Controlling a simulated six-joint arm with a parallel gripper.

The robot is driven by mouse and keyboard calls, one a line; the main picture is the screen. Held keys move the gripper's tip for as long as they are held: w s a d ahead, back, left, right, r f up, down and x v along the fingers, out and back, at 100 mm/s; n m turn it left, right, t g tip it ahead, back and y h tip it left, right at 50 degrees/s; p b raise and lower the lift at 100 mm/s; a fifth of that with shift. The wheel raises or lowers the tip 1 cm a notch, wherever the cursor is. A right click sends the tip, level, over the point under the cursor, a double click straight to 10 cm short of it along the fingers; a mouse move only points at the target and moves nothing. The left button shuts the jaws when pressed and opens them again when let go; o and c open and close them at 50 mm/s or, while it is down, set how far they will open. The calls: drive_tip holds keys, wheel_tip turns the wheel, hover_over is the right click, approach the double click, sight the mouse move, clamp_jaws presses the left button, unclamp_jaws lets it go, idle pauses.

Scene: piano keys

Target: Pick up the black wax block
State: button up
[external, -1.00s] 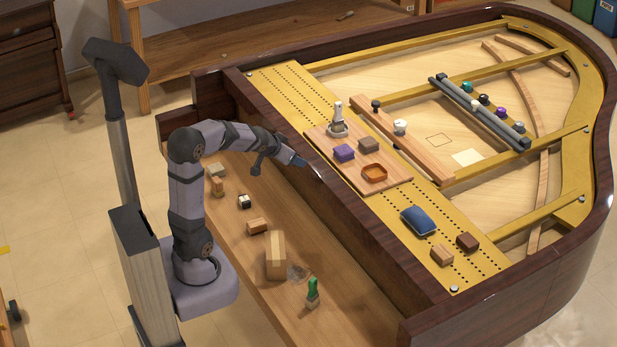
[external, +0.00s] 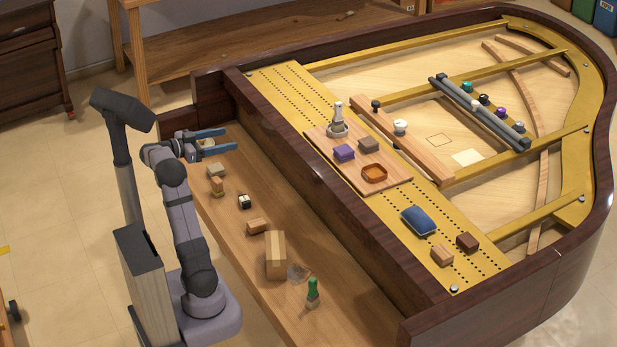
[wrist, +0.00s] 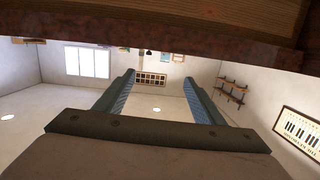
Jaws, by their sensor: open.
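No block is plainly black. The nearest matches are a very dark brown block (external: 467,242) at the front right of the gold plate and a small black-and-white piece (external: 244,202) on the wooden shelf; I cannot tell which, if either, is the black wax block. My gripper (external: 224,140) is open and empty, over the far left end of the shelf, with its fingers pointing right. It is well apart from both pieces. In the wrist view both fingers (wrist: 158,79) are spread with nothing between them, and no block shows.
A tall wooden block (external: 275,256) and a green-topped tool (external: 313,292) stand on the shelf. The dark piano rim (external: 350,212) rises between shelf and plate.

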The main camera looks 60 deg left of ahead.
approach(240, 202)
drive_tip(key=w, duration=0.4)
drive_tip(key=shift+w+a+r, duration=0.2)
drive_tip(key=shift+a+r, duration=0.05)
drive_tip(key=shift+w+f, duration=0.2)
drive_tip(key=shift+w, duration=0.9)
drive_tip(key=w, duration=0.2)
drive_tip(key=w+d+f, duration=0.1)
drive_tip(key=w, duration=0.1)
drive_tip(key=shift+f+p, duration=0.1)
drive_tip(key=shift+p, duration=0.2)
drive_tip(key=shift+w+a, duration=0.1)
drive_tip(key=shift+w, duration=0.4)
drive_tip(key=c, duration=1.2)
